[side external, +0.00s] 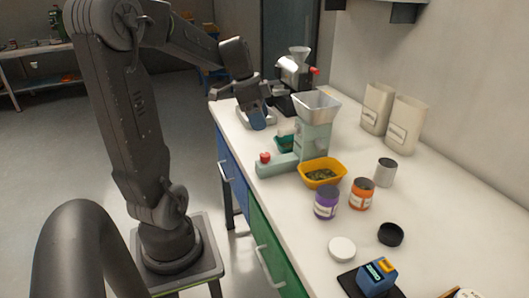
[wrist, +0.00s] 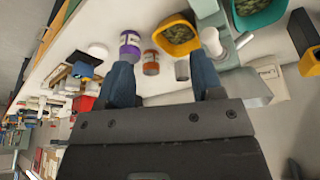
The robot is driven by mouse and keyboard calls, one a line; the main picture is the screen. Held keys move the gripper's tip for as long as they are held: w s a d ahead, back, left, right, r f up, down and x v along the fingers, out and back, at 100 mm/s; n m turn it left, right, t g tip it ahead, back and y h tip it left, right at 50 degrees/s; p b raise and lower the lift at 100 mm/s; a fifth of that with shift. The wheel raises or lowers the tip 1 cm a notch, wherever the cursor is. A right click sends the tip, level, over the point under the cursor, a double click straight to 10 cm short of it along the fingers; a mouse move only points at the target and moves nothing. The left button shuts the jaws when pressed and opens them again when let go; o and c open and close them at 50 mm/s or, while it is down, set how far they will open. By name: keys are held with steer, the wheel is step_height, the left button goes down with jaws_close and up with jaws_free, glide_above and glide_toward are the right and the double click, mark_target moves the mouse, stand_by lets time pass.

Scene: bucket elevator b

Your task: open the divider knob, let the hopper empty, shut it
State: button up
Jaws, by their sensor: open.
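The pale green machine (side external: 313,142) stands on the white counter, with a grey metal hopper (side external: 316,104) on top. Its low base has a red knob (side external: 265,157) at the left end; I cannot tell whether this is the divider knob. The hopper's contents are hidden. A yellow tray (side external: 322,173) in front holds dark green bits, and a teal tray (side external: 284,144) behind is partly hidden; in the wrist view the teal tray (wrist: 258,14) also holds green bits. My gripper (side external: 262,122) is above the counter, left of the hopper. Its blue fingers (wrist: 163,78) are apart and empty.
A purple jar (side external: 326,203), an orange jar (side external: 361,194) and a metal cup (side external: 385,173) stand at the right. A black and silver machine (side external: 292,75) is behind. Two beige bags (side external: 404,124) stand along the wall. Lids (side external: 341,249) lie nearer the front.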

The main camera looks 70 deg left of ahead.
mark_target(265, 154)
steer(key=s+a+f+m, duration=0.1)
steer(key=s+a+f, duration=0.1)
steer(key=a, duration=0.5)
steer(key=shift+h, duration=0.3)
steer(key=x, duration=1.3)
steer(key=shift+w+d, duration=0.3)
steer(key=shift+w, duration=0.15)
steer(key=shift+c, duration=0.4)
steer(key=c, duration=0.8)
steer(key=shift+t, duration=0.3)
steer(key=shift+c, duration=0.2)
